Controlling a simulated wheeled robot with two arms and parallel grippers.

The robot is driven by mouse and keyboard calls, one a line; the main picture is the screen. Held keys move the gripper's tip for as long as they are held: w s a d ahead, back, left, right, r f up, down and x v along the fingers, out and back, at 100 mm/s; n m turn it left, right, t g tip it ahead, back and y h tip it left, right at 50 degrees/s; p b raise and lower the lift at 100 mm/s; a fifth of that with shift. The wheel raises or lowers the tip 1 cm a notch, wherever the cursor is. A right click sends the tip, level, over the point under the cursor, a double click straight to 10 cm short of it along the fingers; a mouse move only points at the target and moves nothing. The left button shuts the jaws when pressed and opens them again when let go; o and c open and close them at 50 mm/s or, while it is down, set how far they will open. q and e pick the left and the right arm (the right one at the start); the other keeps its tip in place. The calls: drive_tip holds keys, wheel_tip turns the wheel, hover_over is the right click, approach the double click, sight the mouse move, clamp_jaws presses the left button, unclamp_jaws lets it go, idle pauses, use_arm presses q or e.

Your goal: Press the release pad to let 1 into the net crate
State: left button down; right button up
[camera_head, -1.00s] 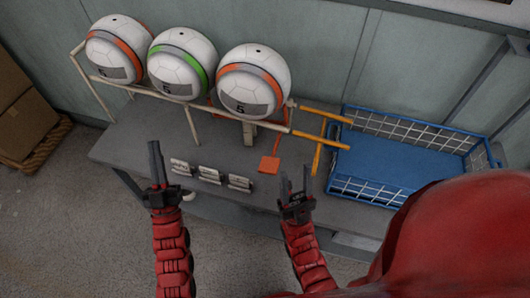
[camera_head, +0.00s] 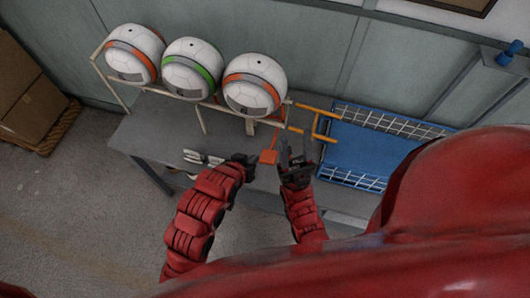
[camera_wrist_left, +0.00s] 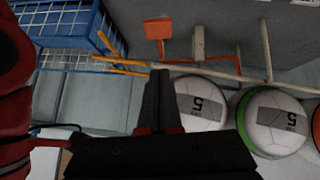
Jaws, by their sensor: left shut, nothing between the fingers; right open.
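The orange release pad (camera_head: 268,157) sits at the front of the bench below the ball rack; it also shows in the left wrist view (camera_wrist_left: 157,28). My left gripper (camera_head: 250,159) is shut and empty, just left of the pad; contact cannot be told. In the left wrist view its closed fingers (camera_wrist_left: 158,88) point toward the pad. My right gripper (camera_head: 293,150) is open and empty, just right of the pad. Three white balls, with an orange (camera_head: 134,53), a green (camera_head: 192,67) and an orange band (camera_head: 254,85), rest on the rack. The blue net crate (camera_head: 365,150) looks empty where visible.
The pale rack (camera_head: 205,104) ends in yellow rails (camera_head: 318,122) leading toward the crate. Cardboard boxes (camera_head: 35,105) stand at the far left.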

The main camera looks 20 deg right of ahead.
use_arm(q)
drive_tip(key=b+x, duration=0.8)
drive_tip(key=x, duration=0.1)
drive_tip(key=shift+w+d+b, duration=0.15)
drive_tip(key=shift+w+b, duration=0.1)
drive_tip(key=shift+b, duration=0.1)
drive_tip(key=f, duration=0.1)
drive_tip(key=f+p, duration=0.1)
drive_tip(key=f, duration=0.1)
drive_tip(key=shift+s+d+f+p, duration=0.15)
drive_tip(key=shift+d+f+p, duration=0.05)
drive_tip(key=shift+d+p, duration=0.1)
drive_tip(key=shift+d+f, duration=0.1)
drive_tip(key=shift+f, duration=0.5)
drive_tip(key=shift+f, duration=0.1)
